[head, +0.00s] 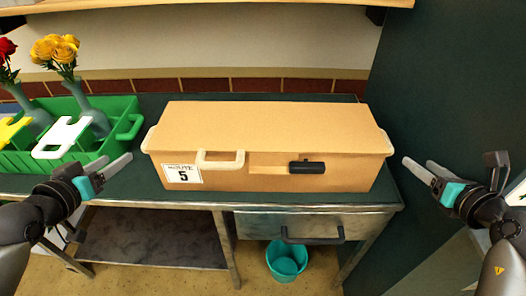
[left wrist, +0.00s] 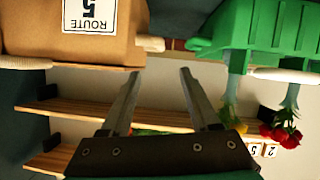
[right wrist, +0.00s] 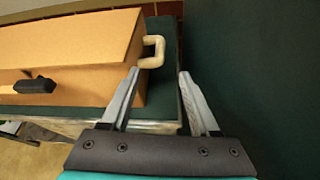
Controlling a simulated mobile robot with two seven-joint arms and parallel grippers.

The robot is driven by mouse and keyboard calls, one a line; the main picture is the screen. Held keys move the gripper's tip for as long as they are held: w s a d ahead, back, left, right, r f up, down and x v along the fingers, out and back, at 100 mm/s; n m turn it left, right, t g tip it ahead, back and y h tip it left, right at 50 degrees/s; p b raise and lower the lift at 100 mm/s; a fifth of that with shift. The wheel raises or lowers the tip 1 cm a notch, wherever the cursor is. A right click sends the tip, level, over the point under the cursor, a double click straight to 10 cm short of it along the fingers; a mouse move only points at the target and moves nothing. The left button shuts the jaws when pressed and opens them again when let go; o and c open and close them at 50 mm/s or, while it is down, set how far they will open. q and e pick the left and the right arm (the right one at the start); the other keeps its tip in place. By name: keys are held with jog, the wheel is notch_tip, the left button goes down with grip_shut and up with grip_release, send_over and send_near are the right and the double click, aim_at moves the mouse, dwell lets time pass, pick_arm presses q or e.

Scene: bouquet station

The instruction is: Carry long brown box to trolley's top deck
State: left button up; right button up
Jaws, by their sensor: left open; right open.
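The long brown box (head: 270,130) lies on the dark green bench top, with a white label reading 5 and a black latch on its front. Cream handles stand out at its left end (head: 149,139) and right end (head: 386,143). My left gripper (head: 112,172) is open and empty, just left of and in front of the box's left end. My right gripper (head: 420,168) is open and empty, just right of the box's right end. In the right wrist view the right end handle (right wrist: 152,51) lies just beyond the fingertips. I do not see the trolley for certain.
A green crate (head: 127,127) with vases of yellow roses (head: 55,50) and red flowers stands left of the box. A drawer (head: 300,227) sits under the bench, with a teal bucket (head: 287,262) on the floor. A dark green panel (head: 445,80) rises at right.

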aim_at(147, 137)
dwell(0.3)
pick_arm(q)
jog(key=x, duration=1.5)
jog(key=shift+w+f, duration=0.1)
pick_arm(e)
jog(key=x, duration=1.5)
jog(key=shift+w+a+f, duration=0.1)
pick_arm(q)
jog(key=shift+c, duration=0.4)
pick_arm(e)
jog(key=shift+c, duration=0.4)
pick_arm(q)
grip_shut()
pick_arm(e)
grip_shut()
